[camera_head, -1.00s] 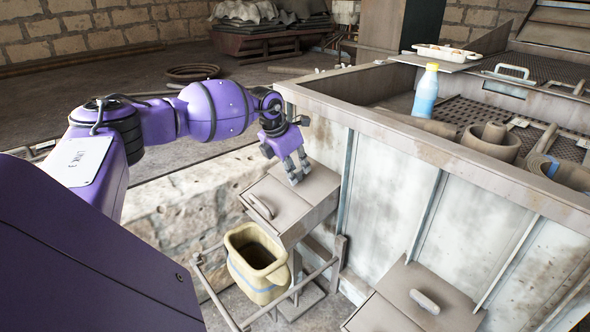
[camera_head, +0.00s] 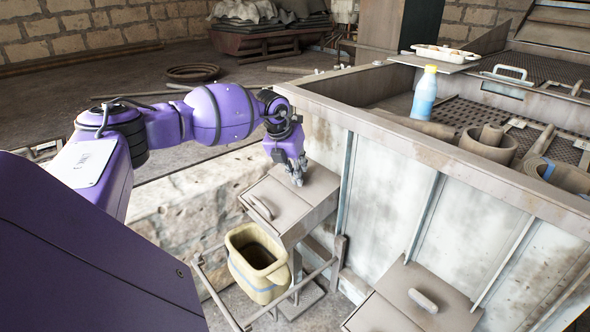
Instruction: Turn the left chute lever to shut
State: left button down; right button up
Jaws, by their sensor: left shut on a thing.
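The left chute (camera_head: 285,203) is a grey-brown box on the side of the pale metal bin, with a rounded handle (camera_head: 261,207) on its sloping front. My left gripper (camera_head: 298,178) reaches down to the chute's rear top edge, close to the bin wall. Its fingers are together, closed on the left chute lever, which they hide almost wholly. I cannot tell the lever's angle. My right gripper is out of view.
A yellow bucket (camera_head: 238,262) hangs in a rail frame below the left chute. A second chute (camera_head: 397,303) with a handle is at the lower right. A blue bottle (camera_head: 424,97) and a tray (camera_head: 446,53) stand on the bin's top.

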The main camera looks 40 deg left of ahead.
pick_arm(q)
jog(key=n, duration=0.4)
jog(key=shift+d+r+n+p, duration=0.1)
jog(key=shift+n+p, duration=0.2)
jog(key=shift+p, duration=0.1)
jog(key=n+p, duration=0.1)
jog(key=n, duration=0.2)
jog(key=shift+w+n+g+y, duration=0.15)
jog(key=shift+n+g+y, duration=0.15)
jog(key=shift+n+g, duration=0.1)
jog(key=shift+n+p, duration=0.45)
jog(key=shift+n, duration=1.15)
jog(key=c, duration=1.7)
grip_release()
